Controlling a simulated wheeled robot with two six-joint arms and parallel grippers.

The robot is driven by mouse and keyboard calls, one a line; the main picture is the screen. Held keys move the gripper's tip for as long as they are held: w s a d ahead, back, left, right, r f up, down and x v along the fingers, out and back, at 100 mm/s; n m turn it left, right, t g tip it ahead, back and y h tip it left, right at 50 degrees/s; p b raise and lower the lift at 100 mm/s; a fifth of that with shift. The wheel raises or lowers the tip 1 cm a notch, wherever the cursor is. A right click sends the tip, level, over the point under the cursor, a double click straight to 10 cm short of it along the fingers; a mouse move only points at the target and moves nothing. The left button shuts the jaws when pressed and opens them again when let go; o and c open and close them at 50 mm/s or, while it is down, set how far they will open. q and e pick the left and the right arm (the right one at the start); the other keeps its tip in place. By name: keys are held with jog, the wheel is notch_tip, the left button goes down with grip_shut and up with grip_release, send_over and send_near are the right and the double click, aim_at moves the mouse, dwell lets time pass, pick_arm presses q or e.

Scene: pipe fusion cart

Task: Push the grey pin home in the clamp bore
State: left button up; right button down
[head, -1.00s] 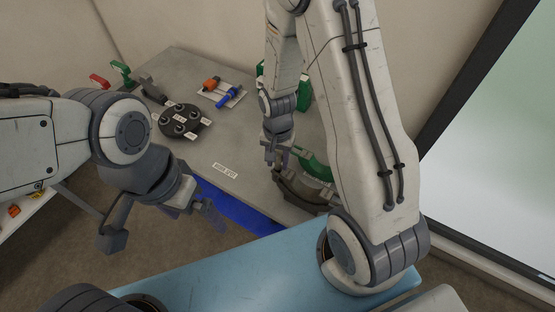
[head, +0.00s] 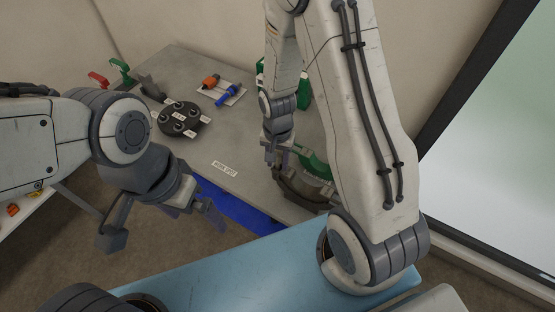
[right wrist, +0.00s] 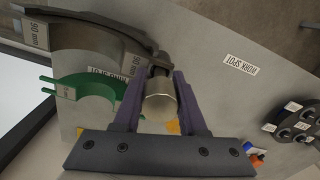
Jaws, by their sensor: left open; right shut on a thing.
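My right gripper (right wrist: 158,104) is shut on the grey pin (right wrist: 161,101), a shiny short cylinder seen nearly end-on between the purple fingers. The dark grey curved clamp (right wrist: 90,42), with 90 mm labels, lies just beyond; its end lug (right wrist: 158,66) is close to the pin. How far the pin sits in the bore is hidden. In the head view the right gripper (head: 277,157) is above the clamp (head: 298,186) at the table's right side, and the pin is too small to make out. My left gripper (head: 193,212) is open and empty, off the table's front edge.
A green curved piece (right wrist: 85,90) lies beside the clamp. A black round holder (head: 181,118) and a tray with orange and blue parts (head: 232,98) stand farther back. The table around the WORK SPOT label (head: 224,169) is clear.

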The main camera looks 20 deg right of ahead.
jog(key=shift+r, duration=0.1)
jog(key=shift+r+p, duration=0.6)
jog(key=shift+p, duration=0.1)
jog(key=shift+r, duration=0.1)
dwell(1.3)
jog(key=shift+f+b, duration=0.5)
jog(key=shift+f, duration=0.35)
jog(key=shift+r, duration=0.15)
jog(key=shift+r+p, duration=0.45)
jog(key=shift+p, duration=0.05)
dwell(1.3)
jog(key=shift+f, duration=0.25)
jog(key=shift+f+b, duration=0.3)
